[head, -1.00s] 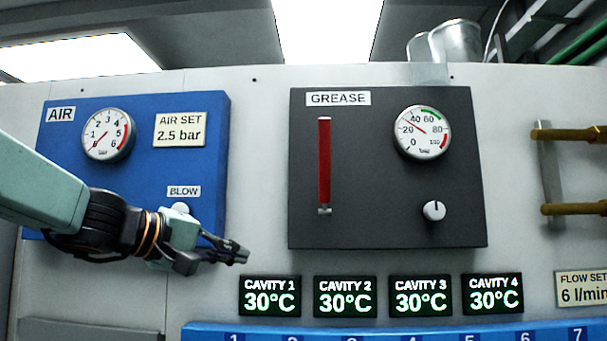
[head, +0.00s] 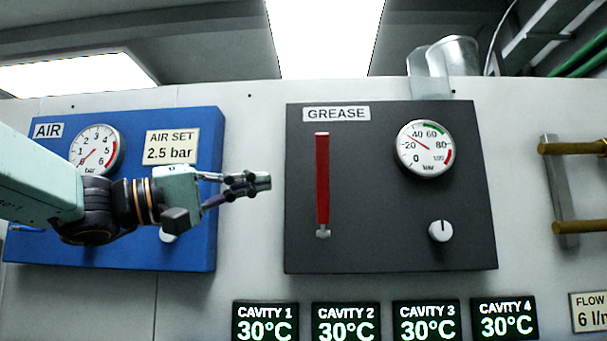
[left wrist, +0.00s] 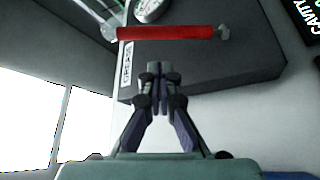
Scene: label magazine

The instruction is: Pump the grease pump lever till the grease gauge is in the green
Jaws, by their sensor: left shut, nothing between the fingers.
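The grease pump lever (head: 323,180) is a red bar standing upright on the dark grease panel (head: 375,240), with a grey pivot at its lower end. The grease gauge (head: 425,148) is at the panel's upper right. Its red needle points between 20 and 40, short of the green arc. My left gripper (head: 262,182) is shut and empty, left of the lever and apart from it. In the left wrist view my gripper's closed fingers (left wrist: 153,68) point towards the red lever (left wrist: 165,33), which lies across the picture. My right gripper is not in view.
A white knob (head: 441,231) sits below the gauge. The blue air panel (head: 120,250) is behind my left arm, with the air gauge (head: 97,150). Cavity displays (head: 346,322) line the wall below. Brass pipes (head: 575,148) stick out at the right.

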